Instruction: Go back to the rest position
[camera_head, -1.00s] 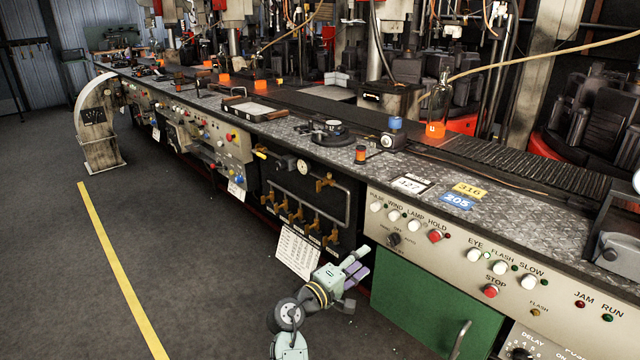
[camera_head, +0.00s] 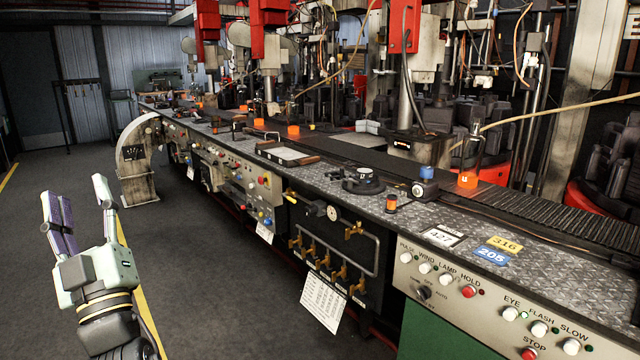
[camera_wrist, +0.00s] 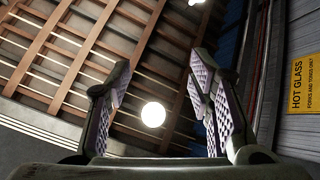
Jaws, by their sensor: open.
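My gripper (camera_head: 82,215) is raised at the lower left of the head view, fingers pointing up and spread apart, with nothing between them. It is over the floor, to the left of the machine line and clear of it. In the wrist view my gripper (camera_wrist: 158,100) is also open and empty, with textured pads on both fingers. The wrist camera looks up at the ceiling beams and a round lamp (camera_wrist: 153,114).
The long machine bench (camera_head: 320,180) runs along the right, with a button panel (camera_head: 490,305) at its near end. A grey dial stand (camera_head: 135,165) is farther back. Open floor (camera_head: 210,260) lies between. A yellow hot-glass sign (camera_wrist: 300,84) hangs on the wall in the wrist view.

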